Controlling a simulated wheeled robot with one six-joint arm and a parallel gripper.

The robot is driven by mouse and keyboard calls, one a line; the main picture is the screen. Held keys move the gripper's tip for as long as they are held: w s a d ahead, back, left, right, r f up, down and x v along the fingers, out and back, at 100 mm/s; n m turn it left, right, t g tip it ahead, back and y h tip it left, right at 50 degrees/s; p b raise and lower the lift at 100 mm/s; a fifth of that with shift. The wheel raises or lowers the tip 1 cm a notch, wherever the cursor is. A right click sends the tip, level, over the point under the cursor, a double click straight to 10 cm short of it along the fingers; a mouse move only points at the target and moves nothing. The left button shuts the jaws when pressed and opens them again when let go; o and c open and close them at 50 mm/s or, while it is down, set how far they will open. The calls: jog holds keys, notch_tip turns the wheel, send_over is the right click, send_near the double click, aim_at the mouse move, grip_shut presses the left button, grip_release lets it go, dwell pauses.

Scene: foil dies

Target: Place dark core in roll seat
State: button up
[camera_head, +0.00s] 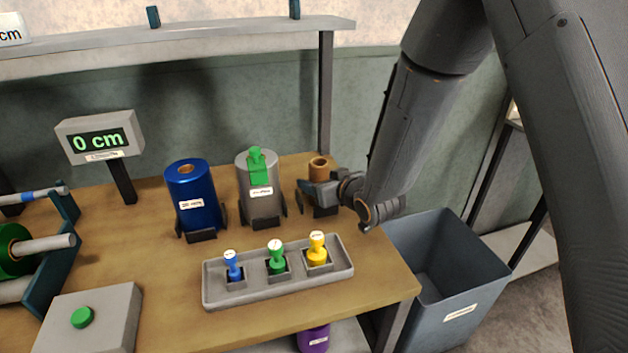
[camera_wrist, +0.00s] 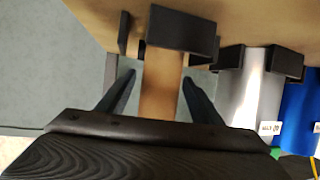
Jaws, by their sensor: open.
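A brown cardboard-coloured core (camera_head: 319,167) stands upright at the back right of the table, in a dark roll seat (camera_head: 322,211). The wrist view shows the same core (camera_wrist: 161,85) and the dark seat (camera_wrist: 183,28) at its end. My gripper (camera_head: 317,190) reaches in from the right at the core. In the wrist view my gripper (camera_wrist: 159,78) is open, with one finger on each side of the core and gaps visible between. The core's lower part is partly hidden by the gripper in the head view.
A silver roll (camera_head: 259,200) with a green top piece and a blue roll (camera_head: 190,197) stand in seats to the left. A grey tray (camera_head: 215,297) with three coloured stamps lies in front. A grey bin (camera_head: 465,275) stands right of the table. A shelf (camera_head: 200,43) runs behind.

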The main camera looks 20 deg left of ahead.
jog(key=b+v, duration=0.1)
jog(key=v, duration=0.8)
jog(key=d+h, duration=0.1)
jog(key=d, duration=0.2)
jog(key=d+f+m+h, duration=0.1)
jog(key=d+h, duration=0.1)
jog(key=d, duration=0.2)
jog(key=d+f+m+h, duration=0.1)
jog(key=d, duration=0.2)
jog(key=shift+w+d+f+g, duration=0.2)
jog(key=shift+w+g, duration=0.1)
jog(key=shift+g, duration=0.1)
jog(key=s+d+f+m+g+h, duration=0.1)
jog(key=s+d+m+g+h, duration=0.2)
jog(key=d, duration=0.7)
jog(key=s+d+m+g+h, duration=0.1)
jog(key=s+d+g, duration=0.1)
jog(key=s+d, duration=0.3)
jog(key=s+d+m+g+h, duration=0.1)
jog(key=s+d, duration=0.4)
jog(key=s, duration=0.6)
jog(key=shift+s+r+m+g, duration=0.2)
jog(key=shift+m+g, duration=0.6)
jog(key=shift+g, duration=0.4)
jog(key=shift+a, duration=0.1)
